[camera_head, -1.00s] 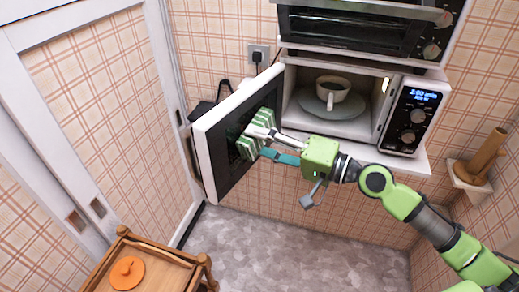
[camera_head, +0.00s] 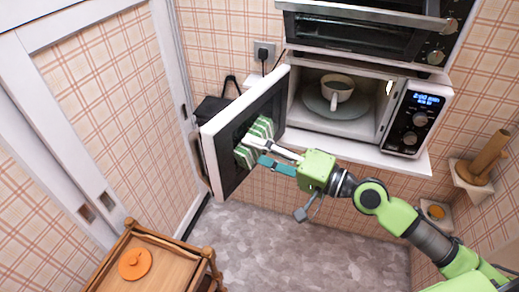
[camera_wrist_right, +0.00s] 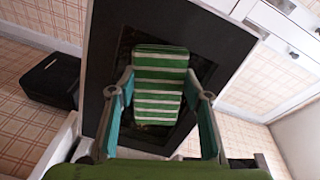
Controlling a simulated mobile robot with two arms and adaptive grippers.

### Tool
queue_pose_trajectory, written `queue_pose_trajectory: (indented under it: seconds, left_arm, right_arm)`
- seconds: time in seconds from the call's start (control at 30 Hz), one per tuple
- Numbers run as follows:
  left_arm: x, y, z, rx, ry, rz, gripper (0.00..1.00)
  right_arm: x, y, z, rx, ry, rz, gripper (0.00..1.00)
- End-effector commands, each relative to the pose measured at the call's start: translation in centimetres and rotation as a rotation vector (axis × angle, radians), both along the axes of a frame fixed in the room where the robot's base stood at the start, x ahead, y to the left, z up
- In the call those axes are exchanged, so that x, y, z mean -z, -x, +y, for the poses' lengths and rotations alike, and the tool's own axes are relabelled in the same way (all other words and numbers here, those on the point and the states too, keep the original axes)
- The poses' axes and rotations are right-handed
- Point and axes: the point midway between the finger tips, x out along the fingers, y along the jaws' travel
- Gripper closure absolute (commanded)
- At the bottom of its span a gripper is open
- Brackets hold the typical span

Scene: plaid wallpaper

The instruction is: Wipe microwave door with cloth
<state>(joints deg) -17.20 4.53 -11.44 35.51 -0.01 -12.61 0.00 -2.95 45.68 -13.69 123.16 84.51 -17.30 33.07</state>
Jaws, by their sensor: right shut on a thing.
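The microwave (camera_head: 400,75) stands on a white shelf with its door (camera_head: 215,150) swung open to the left, the dark inner face toward my right arm. My right gripper (camera_head: 258,150) is shut on a green and white striped cloth (camera_head: 262,128). The cloth lies at the dark door panel and seems to touch it. In the right wrist view the cloth (camera_wrist_right: 160,85) stands between my two teal fingers, in front of the door's dark window (camera_wrist_right: 205,70). My left gripper is out of view.
A cup (camera_head: 338,88) sits on the plate inside the microwave. A toaster oven (camera_head: 360,35) is above it. A black bag (camera_head: 212,108) is behind the door. A wooden cart (camera_head: 165,270) with an orange lid (camera_head: 135,263) stands lower left. The floor between is clear.

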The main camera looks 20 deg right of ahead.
Motion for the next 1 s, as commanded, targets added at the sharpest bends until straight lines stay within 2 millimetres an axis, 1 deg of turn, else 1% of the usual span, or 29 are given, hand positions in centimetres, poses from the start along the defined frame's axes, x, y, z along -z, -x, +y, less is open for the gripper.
queue_pose_trajectory:
  seconds: [0.03,0.07,0.23,0.3,0.5,0.7,0.9,1.0]
  left_arm:
    - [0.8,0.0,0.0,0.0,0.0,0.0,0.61]
    - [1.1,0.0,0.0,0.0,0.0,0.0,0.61]
    - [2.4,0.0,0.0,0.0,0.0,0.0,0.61]
    - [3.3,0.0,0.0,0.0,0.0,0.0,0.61]
    - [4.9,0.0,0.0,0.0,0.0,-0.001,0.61]
    - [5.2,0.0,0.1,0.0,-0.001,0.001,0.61]
    - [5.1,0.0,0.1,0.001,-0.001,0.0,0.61]
    - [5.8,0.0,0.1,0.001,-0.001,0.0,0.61]
  right_arm:
    - [0.8,1.0,0.3,-0.019,0.005,0.009,0.78]
    - [0.9,1.2,0.0,-0.018,0.006,0.011,0.78]
    - [1.0,2.6,-0.9,-0.023,0.007,0.014,0.78]
    - [1.2,3.1,-1.5,-0.019,0.007,0.015,0.85]
    - [0.9,4.2,-2.9,-0.013,0.005,0.01,0.86]
    - [0.3,4.5,-3.2,-0.011,0.004,0.006,0.86]
    - [0.2,4.5,-3.3,-0.01,0.003,0.005,0.86]
    - [0.5,4.7,-3.6,-0.008,0.002,0.006,0.86]
